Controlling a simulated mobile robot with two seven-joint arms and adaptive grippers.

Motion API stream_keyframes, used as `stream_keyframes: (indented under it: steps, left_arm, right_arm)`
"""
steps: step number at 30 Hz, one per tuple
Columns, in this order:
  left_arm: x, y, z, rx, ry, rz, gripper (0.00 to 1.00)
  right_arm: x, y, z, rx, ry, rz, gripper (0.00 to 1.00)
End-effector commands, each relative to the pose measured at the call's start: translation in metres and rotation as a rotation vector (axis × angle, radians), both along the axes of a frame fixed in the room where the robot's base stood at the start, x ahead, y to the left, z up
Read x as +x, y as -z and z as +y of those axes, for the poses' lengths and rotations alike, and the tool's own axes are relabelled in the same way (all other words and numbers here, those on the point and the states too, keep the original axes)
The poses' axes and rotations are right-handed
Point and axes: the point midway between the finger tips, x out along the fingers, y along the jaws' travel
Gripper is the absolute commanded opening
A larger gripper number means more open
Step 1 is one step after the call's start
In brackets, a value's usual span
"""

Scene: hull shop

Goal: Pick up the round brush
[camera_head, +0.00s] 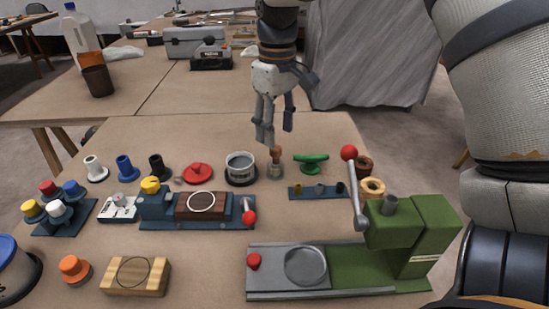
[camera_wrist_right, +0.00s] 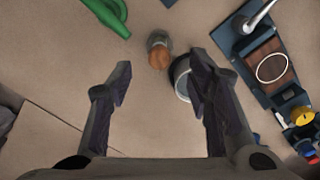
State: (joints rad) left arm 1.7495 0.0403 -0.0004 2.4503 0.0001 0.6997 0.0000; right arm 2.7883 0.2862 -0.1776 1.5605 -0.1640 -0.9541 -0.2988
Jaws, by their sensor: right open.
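The round brush (camera_head: 275,167) stands upright on the table, with a brown wooden handle on top and a pale grey lower part. It also shows in the right wrist view (camera_wrist_right: 158,48), at the upper middle. My right gripper (camera_head: 277,135) points down above and close to the brush in the head view. In the right wrist view the fingers of my right gripper (camera_wrist_right: 160,72) are spread apart with nothing between them, and the brush shows just beyond the gap between the tips. My left gripper is in neither view.
A grey-white pot (camera_head: 241,168) stands close left of the brush, partly behind a finger in the wrist view. A green-handled tool (camera_head: 311,163) lies to its right. A blue strip (camera_head: 317,192), a blue fixture (camera_head: 165,222) and a green press (camera_head: 405,235) stand nearer.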

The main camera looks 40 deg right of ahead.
Motion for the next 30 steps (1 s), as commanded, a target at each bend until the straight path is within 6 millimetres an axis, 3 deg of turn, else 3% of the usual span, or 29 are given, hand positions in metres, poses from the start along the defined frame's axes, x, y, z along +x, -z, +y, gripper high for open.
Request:
stream_keyframes:
  steps: [9, 17, 24, 30]
  left_arm:
    - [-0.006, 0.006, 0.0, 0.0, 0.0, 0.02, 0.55]
    - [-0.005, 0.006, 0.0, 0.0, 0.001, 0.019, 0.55]
    - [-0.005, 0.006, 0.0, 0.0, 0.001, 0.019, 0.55]
    - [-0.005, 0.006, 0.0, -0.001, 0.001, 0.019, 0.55]
  right_arm:
    - [0.002, 0.054, 0.001, 0.001, 0.0, 0.003, 0.46]
    - [0.002, 0.059, 0.001, 0.0, 0.0, -0.004, 0.46]
    - [0.002, 0.058, 0.001, 0.0, 0.0, -0.004, 0.0]
    - [0.002, 0.058, 0.001, 0.0, -0.001, -0.003, 0.0]
